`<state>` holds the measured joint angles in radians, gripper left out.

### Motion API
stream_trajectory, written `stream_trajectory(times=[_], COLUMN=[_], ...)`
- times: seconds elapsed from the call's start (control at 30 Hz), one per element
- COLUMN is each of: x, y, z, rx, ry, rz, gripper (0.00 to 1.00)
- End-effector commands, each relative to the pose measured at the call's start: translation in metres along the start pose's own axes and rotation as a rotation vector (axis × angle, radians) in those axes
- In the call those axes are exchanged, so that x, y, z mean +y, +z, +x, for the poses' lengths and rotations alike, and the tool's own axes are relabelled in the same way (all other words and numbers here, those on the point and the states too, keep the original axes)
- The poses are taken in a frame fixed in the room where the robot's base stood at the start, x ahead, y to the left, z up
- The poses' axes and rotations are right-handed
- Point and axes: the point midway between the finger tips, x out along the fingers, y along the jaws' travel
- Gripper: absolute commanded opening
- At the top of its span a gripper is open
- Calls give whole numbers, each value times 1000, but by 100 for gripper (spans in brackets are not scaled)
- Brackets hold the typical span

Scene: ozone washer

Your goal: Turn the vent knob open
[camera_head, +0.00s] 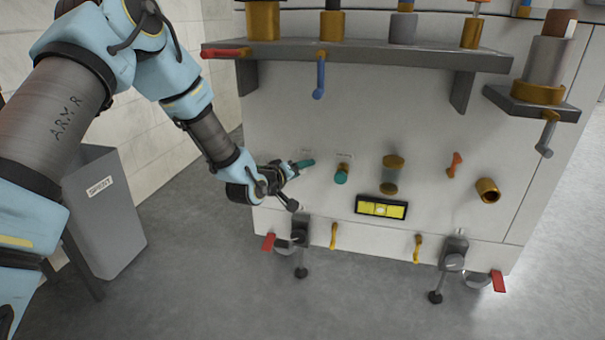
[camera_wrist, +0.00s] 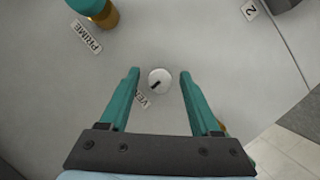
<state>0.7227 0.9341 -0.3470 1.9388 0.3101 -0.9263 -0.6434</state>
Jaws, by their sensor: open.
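The vent knob (camera_wrist: 157,81) is a small round white disc with a black mark, on the pale panel in the wrist view. My gripper (camera_wrist: 160,72) is open and points at the panel, with one teal finger on each side of the knob in the picture. No contact with the knob can be made out. In the head view my gripper (camera_head: 303,164) is at the washer panel's left part, and its fingers hide the knob there.
A teal and brass prime knob (camera_head: 341,174) stands out just right of my gripper. Further right are a brass-capped cylinder (camera_head: 391,174), an orange handle (camera_head: 454,165) and a copper pipe (camera_head: 487,189). A shelf with valves (camera_head: 370,57) juts out above. A grey bin (camera_head: 110,220) stands left.

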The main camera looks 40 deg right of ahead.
Motion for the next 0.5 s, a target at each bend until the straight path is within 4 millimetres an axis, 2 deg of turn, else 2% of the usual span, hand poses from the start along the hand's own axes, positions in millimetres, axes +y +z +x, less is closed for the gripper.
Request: stream_trajectory(times=[0.13,0.4,0.5], x=[0,0,0], y=[1,0,0], z=[9,10,10], rx=[0,-1,-1], ry=[0,0,0], rz=[0,0,0], gripper=[64,64,55])
